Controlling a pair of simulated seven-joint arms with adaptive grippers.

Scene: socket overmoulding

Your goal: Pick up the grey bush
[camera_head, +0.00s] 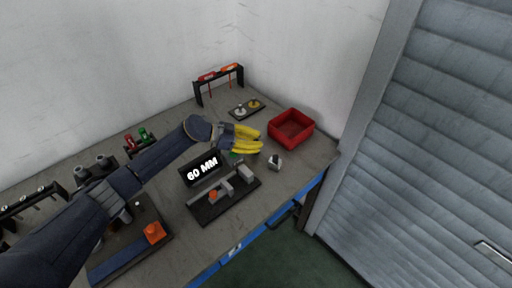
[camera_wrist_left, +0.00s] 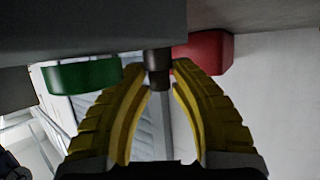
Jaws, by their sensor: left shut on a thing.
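My left gripper (camera_head: 259,140) shows in the head view over the table, behind the grey block of the 60 MM fixture and left of the red bin. In the left wrist view its yellow fingers (camera_wrist_left: 159,80) are closed around a small dark grey cylinder, the grey bush (camera_wrist_left: 158,62). The bush sits between the fingertips, and its far end meets a grey surface. In the head view the fingers hide the bush. I cannot tell whether it is lifted. My right gripper is not in view.
A red bin (camera_head: 290,128) stands right of the gripper. A black fixture (camera_head: 213,210) with a 60 MM sign (camera_head: 201,170) lies in front. A small grey block (camera_head: 274,163) stands nearby. A green part (camera_wrist_left: 82,74) is close to the fingers. A black rack (camera_head: 219,75) stands behind.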

